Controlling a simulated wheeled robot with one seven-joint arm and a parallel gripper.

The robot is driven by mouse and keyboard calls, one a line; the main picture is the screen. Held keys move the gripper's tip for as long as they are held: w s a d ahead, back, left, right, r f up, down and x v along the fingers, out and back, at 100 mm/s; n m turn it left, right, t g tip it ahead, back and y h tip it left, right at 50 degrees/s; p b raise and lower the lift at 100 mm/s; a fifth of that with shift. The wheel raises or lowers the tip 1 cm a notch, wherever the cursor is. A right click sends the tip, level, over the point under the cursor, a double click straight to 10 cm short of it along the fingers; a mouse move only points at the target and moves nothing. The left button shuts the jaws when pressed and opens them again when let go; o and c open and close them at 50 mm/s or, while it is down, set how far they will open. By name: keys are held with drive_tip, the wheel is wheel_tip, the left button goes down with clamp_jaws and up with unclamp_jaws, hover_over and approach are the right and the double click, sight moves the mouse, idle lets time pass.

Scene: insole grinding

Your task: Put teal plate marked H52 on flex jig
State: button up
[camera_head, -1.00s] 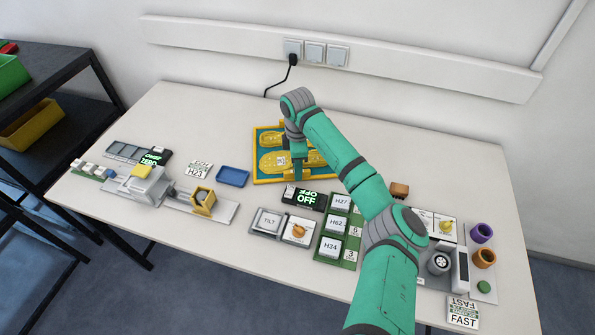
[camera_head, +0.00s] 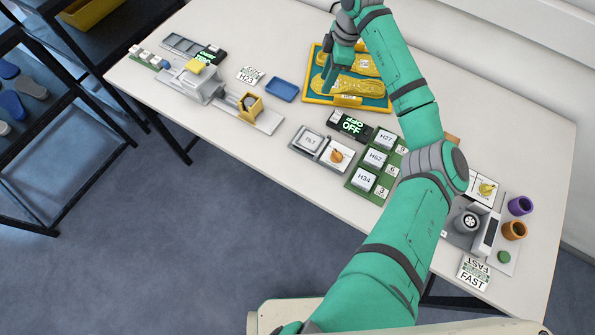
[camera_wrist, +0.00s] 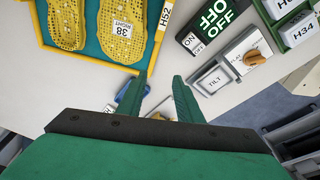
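The teal plate (camera_head: 384,103) has a yellow rim and carries yellow insole shapes. It lies flat at the back of the table. In the wrist view, the plate (camera_wrist: 144,50) is at upper left, with the H52 label (camera_wrist: 164,17) on its rim and one insole tagged 38 RIGHT. My gripper (camera_head: 332,78) is over the plate's left part in the head view. In the wrist view my gripper (camera_wrist: 160,78) has its fingers apart, nothing between them, near the plate's edge. I cannot tell which fixture is the flex jig; a grey fixture with a yellow clamp (camera_head: 250,103) stands left.
A blue tray (camera_head: 280,89) lies left of the plate. An OFF display (camera_head: 353,125), a TILT board (camera_head: 308,140) and a green rack (camera_head: 362,182) with H27, H62 and H34 blocks are in front. Purple and orange cups (camera_head: 519,205) stand right. Bare table lies between front fixtures.

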drive_tip(key=s+a+f+n+y, duration=0.1)
drive_tip(key=s+a+n+y, duration=0.25)
drive_tip(key=a, duration=0.95)
drive_tip(key=s+a+n+y, duration=0.25)
drive_tip(key=a+y, duration=0.25)
drive_tip(key=a, duration=0.8)
drive_tip(key=s+a+r+n+y, duration=0.1)
drive_tip(key=s+a+r+y, duration=0.75)
drive_tip(key=a, duration=0.35)
drive_tip(key=s+r+m+t+y, duration=0.3)
drive_tip(key=s+r+t+y, duration=0.1)
drive_tip(key=s+t+y, duration=0.15)
drive_tip(key=s+d+f+m+t+h, duration=0.4)
drive_tip(key=s+d+f+m+h, duration=0.5)
drive_tip(key=s+d+h, duration=0.3)
drive_tip(key=s+d+f+m+t+h, duration=0.5)
drive_tip(key=s+d+f+m+h, duration=0.4)
drive_tip(key=s+d+m+h, duration=0.3)
drive_tip(key=s+d, duration=0.2)
drive_tip(key=s, duration=0.2)
drive_tip(key=shift+d+f+m+h, duration=0.2)
drive_tip(key=shift+d+m+h, duration=0.1)
drive_tip(key=shift+d+h, duration=0.1)
